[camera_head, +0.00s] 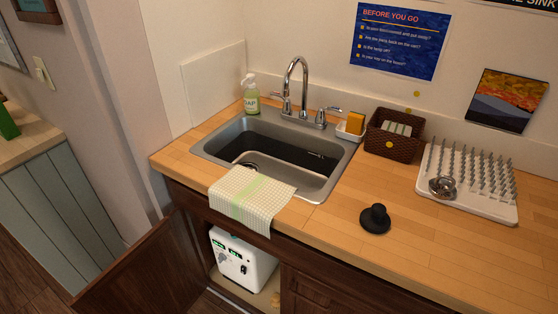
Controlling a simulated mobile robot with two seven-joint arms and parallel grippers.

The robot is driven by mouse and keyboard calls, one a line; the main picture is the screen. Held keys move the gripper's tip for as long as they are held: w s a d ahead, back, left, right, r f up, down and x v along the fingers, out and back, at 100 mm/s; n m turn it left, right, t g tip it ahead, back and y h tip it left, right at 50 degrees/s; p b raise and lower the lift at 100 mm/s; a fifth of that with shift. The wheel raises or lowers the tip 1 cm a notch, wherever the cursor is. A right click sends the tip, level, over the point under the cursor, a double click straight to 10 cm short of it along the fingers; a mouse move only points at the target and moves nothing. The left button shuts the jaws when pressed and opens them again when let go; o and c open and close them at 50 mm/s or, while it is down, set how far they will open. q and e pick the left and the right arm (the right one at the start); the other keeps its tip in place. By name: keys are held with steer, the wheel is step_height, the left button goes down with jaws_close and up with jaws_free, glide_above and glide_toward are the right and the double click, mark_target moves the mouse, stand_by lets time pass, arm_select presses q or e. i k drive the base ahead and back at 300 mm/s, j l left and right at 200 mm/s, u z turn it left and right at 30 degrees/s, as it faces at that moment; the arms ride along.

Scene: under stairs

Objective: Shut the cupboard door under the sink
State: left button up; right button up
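The cupboard door (150,270) is dark brown wood. It stands wide open, swung out to the left below the sink (280,150). The cupboard opening (205,240) shows a white box-like unit (243,258) with small green displays standing inside. The lower edge of the door runs out of the picture. Neither of my grippers shows in the head view, and nothing is seen touching the door.
A checked towel (252,196) hangs over the counter's front edge above the opening. A black plunger-like knob (375,218), brown basket (394,132), soap bottle (251,95) and white peg rack (468,182) stand on the wooden counter (330,240). A grey-green panelled cabinet (60,215) stands left of the door.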

mark_target(162, 273)
steer(key=j+z, duration=0.1)
steer(key=z, duration=0.2)
steer(key=j+z, duration=0.1)
steer(key=z, duration=0.2)
steer(key=k+j+z, duration=0.1)
steer(key=j+z, duration=0.15)
steer(key=j, duration=0.2)
steer(key=k+j+z, duration=0.15)
steer(key=j+z, duration=0.15)
steer(key=k+j+z, duration=0.1)
steer(key=j, duration=0.35)
steer(key=k+j+z, duration=0.1)
steer(key=k+j, duration=0.2)
steer(key=j, duration=0.15)
steer(key=k+j+z, duration=0.1)
steer(key=j, duration=0.35)
steer(key=k+j+z, duration=0.1)
steer(key=k+j, duration=0.5)
steer(key=j, duration=0.15)
steer(key=k+j, duration=0.25)
steer(key=j, duration=0.15)
steer(key=k+j, duration=0.25)
steer(key=j, duration=0.2)
steer(key=k+j, duration=0.2)
steer(key=j, duration=0.2)
steer(key=i+j+z, duration=0.15)
steer(key=j, duration=0.15)
steer(key=i+j+z, duration=0.15)
steer(key=j, duration=0.15)
